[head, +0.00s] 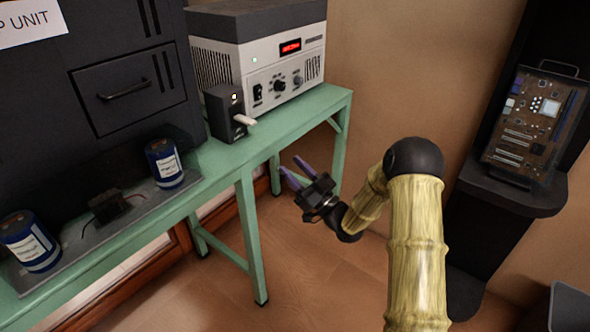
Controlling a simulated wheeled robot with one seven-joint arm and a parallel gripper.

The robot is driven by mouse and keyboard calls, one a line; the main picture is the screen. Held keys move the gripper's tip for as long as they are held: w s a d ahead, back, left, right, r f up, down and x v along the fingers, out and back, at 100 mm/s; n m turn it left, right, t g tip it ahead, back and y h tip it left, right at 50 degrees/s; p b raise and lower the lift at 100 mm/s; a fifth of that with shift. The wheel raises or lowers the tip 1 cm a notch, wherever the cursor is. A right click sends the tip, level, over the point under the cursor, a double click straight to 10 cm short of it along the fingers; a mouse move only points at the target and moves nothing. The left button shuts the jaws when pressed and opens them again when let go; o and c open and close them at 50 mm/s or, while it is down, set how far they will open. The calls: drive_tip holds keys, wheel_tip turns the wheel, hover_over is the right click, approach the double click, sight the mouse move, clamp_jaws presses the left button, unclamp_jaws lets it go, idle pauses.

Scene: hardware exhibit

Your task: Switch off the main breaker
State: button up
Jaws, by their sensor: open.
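A small upright black box (225,112) stands on the green bench, in front of the grey power unit. A white lever (244,120) sticks out of its right side. It looks like the main breaker; its marking is too small to read. My gripper (295,171) is open and empty, with two purple fingers pointing up and left. In the picture it is right of and below the lever, apart from it, off the bench's front edge.
The green bench (262,152) also carries the grey power unit (270,75) with a red display, a large black cabinet (110,60) and blue cylinders (165,165) on a grey plate. A circuit board (528,120) stands on a black stand at right. Floor before the bench is clear.

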drive_tip(key=shift+w+a, duration=0.1)
drive_tip(key=c, duration=0.7)
drive_tip(key=shift+w+a+h, duration=0.15)
drive_tip(key=shift+h, duration=0.25)
clamp_jaws()
drive_tip(key=s+d+f+m+g+h, duration=0.55)
drive_tip(key=s+d+h, duration=0.2)
drive_tip(key=h, duration=0.75)
drive_tip(key=s+d+m+g+h, duration=0.2)
drive_tip(key=s+g, duration=0.6)
drive_tip(key=s, duration=1.2)
drive_tip(key=shift+s+d+f+m, duration=0.2)
drive_tip(key=shift+s+d+m, duration=0.2)
drive_tip(key=shift+d+m, duration=0.55)
